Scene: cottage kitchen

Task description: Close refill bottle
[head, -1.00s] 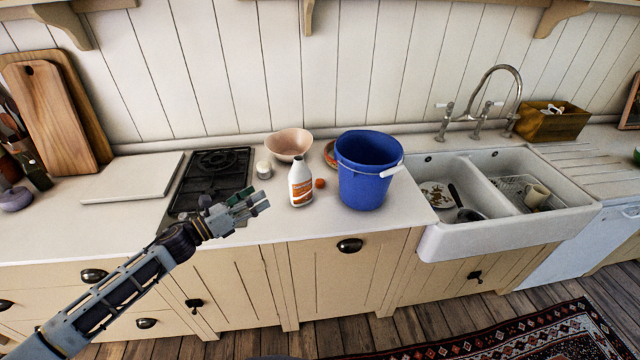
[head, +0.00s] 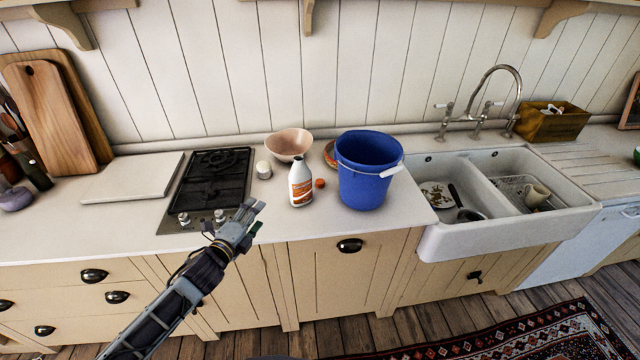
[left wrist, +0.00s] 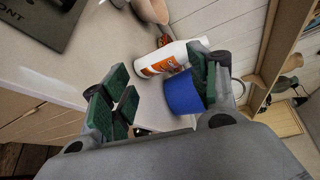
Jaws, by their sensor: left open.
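The refill bottle (head: 301,186), white with an orange label, stands upright on the counter. It also shows tilted by the camera angle in the left wrist view (left wrist: 172,60). A small round orange-red thing, perhaps its cap (head: 320,183), lies on the counter just right of the bottle. I cannot tell whether the bottle's mouth is open. My left gripper (head: 248,216) is at the counter's front edge, left of and nearer than the bottle, apart from it. Its green-padded fingers (left wrist: 158,95) are spread and empty. My right gripper is not in view.
A blue bucket (head: 365,180) stands close right of the bottle. The hob (head: 212,180) is to the left, the sink (head: 450,230) to the right. The counter in front of the bottle is clear.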

